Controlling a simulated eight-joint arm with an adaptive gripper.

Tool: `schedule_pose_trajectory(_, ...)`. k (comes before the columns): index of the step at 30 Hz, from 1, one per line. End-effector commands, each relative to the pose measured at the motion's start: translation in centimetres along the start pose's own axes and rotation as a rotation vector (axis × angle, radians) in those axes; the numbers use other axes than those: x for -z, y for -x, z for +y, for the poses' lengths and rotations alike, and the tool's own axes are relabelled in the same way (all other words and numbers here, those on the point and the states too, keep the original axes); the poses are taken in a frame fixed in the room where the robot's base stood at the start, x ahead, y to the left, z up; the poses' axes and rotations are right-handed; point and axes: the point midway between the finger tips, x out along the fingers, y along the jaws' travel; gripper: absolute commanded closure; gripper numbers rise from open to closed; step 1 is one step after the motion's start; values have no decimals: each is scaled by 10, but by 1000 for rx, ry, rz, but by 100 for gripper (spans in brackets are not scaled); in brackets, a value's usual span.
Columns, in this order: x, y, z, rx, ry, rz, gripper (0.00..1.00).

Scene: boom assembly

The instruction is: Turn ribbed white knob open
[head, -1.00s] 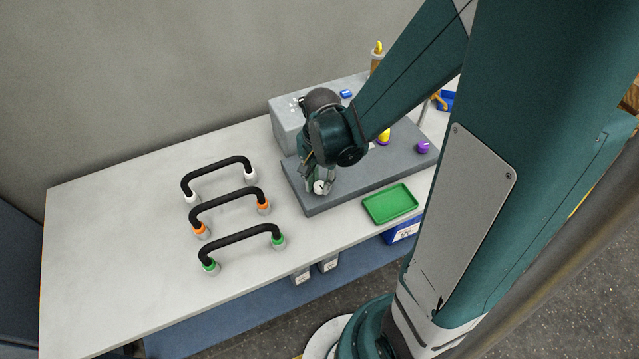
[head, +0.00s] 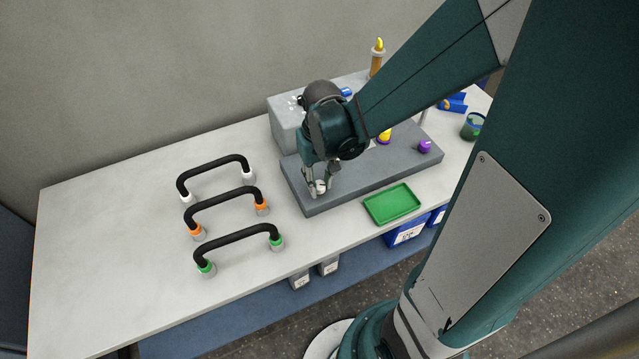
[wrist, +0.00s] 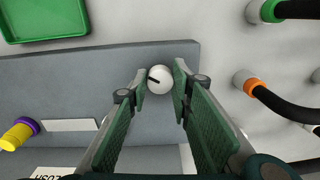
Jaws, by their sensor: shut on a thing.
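The white knob (wrist: 159,79) stands on the grey panel (wrist: 60,85) near its edge, with a dark pointer line on its top face. In the wrist view my gripper (wrist: 160,83) has its two green-padded fingers on either side of the knob, shut on it. In the head view the knob (head: 320,186) shows small and white between the fingertips of my gripper (head: 318,188), at the panel's front left. The ribs are too small to make out.
A green tray (head: 392,204) lies in front of the panel. Black hoses (head: 237,241) with green, orange and white collars stand at left. A purple knob (head: 424,146) and yellow knob (head: 385,137) sit farther right on the panel. A grey box (head: 286,120) stands behind.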

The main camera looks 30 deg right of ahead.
Motion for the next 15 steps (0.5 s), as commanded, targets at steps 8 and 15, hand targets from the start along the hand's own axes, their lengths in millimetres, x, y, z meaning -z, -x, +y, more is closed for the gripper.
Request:
schedule_pose_trajectory(8, 0, -1, 0, 0, 193, -4, 90)
schedule_pose_trajectory(15, 0, 0, 0, 0, 274, -5, 90)
